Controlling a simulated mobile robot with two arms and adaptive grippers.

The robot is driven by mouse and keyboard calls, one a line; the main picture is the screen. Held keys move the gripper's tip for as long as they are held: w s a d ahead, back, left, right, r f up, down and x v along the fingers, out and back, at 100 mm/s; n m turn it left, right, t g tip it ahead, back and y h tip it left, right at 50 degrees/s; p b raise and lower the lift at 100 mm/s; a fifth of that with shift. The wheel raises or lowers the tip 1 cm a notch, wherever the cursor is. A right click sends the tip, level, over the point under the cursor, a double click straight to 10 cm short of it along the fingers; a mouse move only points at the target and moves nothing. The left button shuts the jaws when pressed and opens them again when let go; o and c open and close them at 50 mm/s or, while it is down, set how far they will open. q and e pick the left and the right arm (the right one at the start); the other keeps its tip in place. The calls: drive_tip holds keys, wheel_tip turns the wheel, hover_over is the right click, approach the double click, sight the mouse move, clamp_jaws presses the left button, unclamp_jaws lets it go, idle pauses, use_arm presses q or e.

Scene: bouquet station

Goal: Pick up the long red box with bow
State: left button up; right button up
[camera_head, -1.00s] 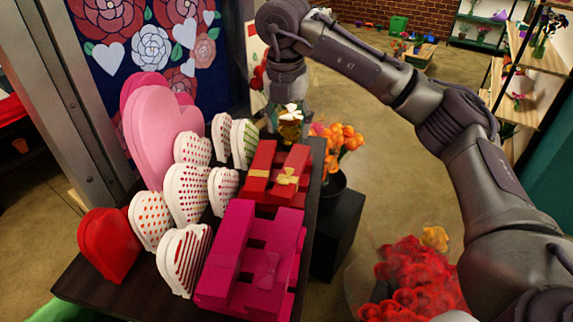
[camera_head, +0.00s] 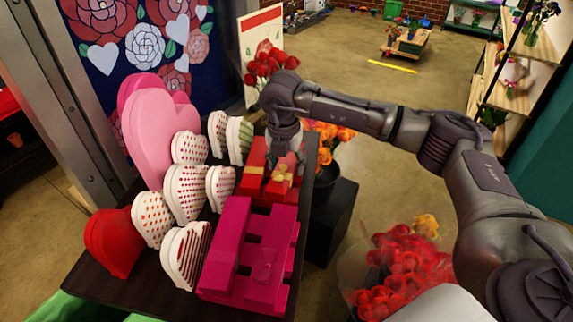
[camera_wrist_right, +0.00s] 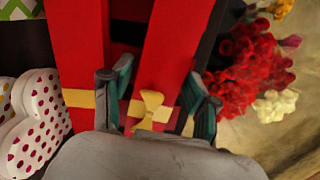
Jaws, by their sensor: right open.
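Two long red boxes lie side by side on the dark table, behind the magenta boxes. The long red box with the gold bow (camera_head: 281,190) is the right one; it also fills the middle of the right wrist view (camera_wrist_right: 177,45). The other red box (camera_head: 252,182) has a gold band and lies just left of it. My right gripper (camera_head: 284,164) points down over the bow box. In the right wrist view its open fingers (camera_wrist_right: 160,105) stand on either side of the bow box, the left one by the gap between the boxes. Contact cannot be told. My left gripper is out of view.
Magenta boxes (camera_head: 230,250) are stacked at the table's (camera_head: 140,289) near right. Heart-shaped boxes (camera_head: 185,190) crowd its left side. Orange flowers (camera_head: 335,134) stand in a black pot beyond the right edge, and a red bouquet (camera_head: 395,270) is at lower right.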

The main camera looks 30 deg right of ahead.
drive_tip(key=c, duration=1)
drive_tip(key=shift+r, duration=0.1)
